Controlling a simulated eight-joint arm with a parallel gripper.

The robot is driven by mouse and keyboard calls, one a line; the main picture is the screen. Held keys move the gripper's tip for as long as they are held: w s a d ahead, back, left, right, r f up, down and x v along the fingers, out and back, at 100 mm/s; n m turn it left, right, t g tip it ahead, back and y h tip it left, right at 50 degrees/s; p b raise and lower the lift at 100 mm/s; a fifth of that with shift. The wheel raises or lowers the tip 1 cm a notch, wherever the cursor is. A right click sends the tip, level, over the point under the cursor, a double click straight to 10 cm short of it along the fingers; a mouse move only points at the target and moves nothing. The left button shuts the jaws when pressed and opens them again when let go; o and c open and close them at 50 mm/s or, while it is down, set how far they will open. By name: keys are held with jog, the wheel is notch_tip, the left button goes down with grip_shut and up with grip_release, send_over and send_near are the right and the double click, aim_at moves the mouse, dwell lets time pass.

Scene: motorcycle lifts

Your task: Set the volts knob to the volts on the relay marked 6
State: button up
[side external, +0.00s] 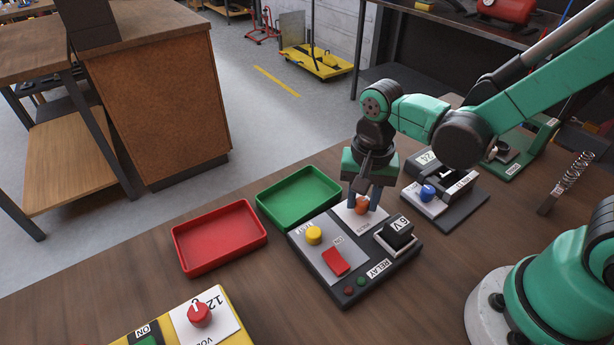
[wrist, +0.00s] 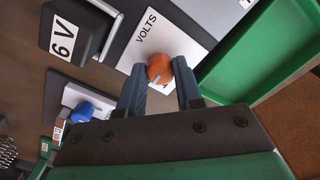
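The relay box (side external: 345,298) is a dark tester on the bench, labelled RELAY. A black relay marked 6 V (side external: 397,233) sits at its right; it also shows in the wrist view (wrist: 78,28). The orange volts knob (side external: 361,205) stands on a white VOLTS plate (wrist: 165,32) at the box's far edge. My gripper (side external: 364,203) points down over the knob, one finger on each side. In the wrist view, the fingertips appear to touch the orange knob (wrist: 160,67). Its pale pointer mark shows near the lower edge. The fingers hide much of the dial's scale.
A yellow knob (side external: 314,235) and red switch (side external: 336,261) share the box. A green tray (side external: 262,208) and red tray (side external: 180,250) lie left. A blue-knobbed device (side external: 459,212) stands close right. A yellow device with a red knob (side external: 200,313) is at front left.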

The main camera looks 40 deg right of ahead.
grip_shut()
jog(key=n, duration=0.4)
jog(key=shift+n, duration=0.3)
jog(key=n, duration=0.4)
jog(key=shift+n, duration=0.3)
jog(key=n, duration=0.4)
jog(key=shift+n, duration=2.3)
